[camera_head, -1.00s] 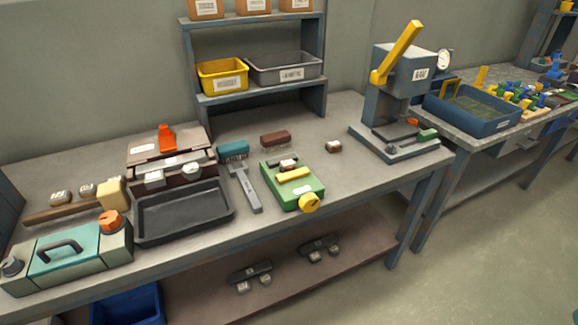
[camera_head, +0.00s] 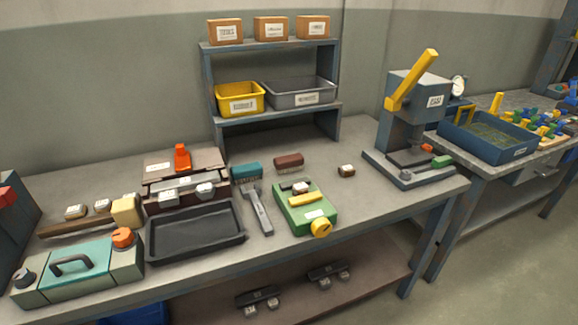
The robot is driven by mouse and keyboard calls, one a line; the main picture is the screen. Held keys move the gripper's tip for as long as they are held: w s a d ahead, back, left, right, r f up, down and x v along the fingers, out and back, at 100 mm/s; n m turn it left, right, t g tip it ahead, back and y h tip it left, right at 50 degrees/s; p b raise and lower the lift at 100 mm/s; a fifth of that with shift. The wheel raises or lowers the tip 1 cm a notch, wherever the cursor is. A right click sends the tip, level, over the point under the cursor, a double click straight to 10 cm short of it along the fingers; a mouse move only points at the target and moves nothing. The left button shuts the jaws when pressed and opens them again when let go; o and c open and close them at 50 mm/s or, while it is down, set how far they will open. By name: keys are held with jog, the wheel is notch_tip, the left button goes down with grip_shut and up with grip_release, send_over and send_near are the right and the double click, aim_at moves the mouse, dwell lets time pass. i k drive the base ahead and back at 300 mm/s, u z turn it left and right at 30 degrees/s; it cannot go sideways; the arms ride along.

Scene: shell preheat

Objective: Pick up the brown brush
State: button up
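The brown brush (camera_head: 289,160) lies on the workbench behind the green fixture, a small reddish-brown block with a paler strip beneath it. It is just right of a teal brush-like block (camera_head: 246,170), and the two are apart. My gripper is not in view, and nothing is touching the brown brush.
A green fixture (camera_head: 318,217) and grey-handled tool (camera_head: 257,210) lie in front. A black tray (camera_head: 240,242), teal case (camera_head: 76,268) and wooden-handled tool (camera_head: 80,226) are left. The shelf (camera_head: 207,90) stands behind, the press (camera_head: 415,97) right. Bench near the small brown block (camera_head: 346,170) is clear.

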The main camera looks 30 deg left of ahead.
aim_at(283, 164)
jog(key=u, duration=0.1)
jog(key=i, duration=1.2)
jog(key=u, duration=1.1)
jog(key=i, duration=0.4)
jog(key=u, duration=0.45)
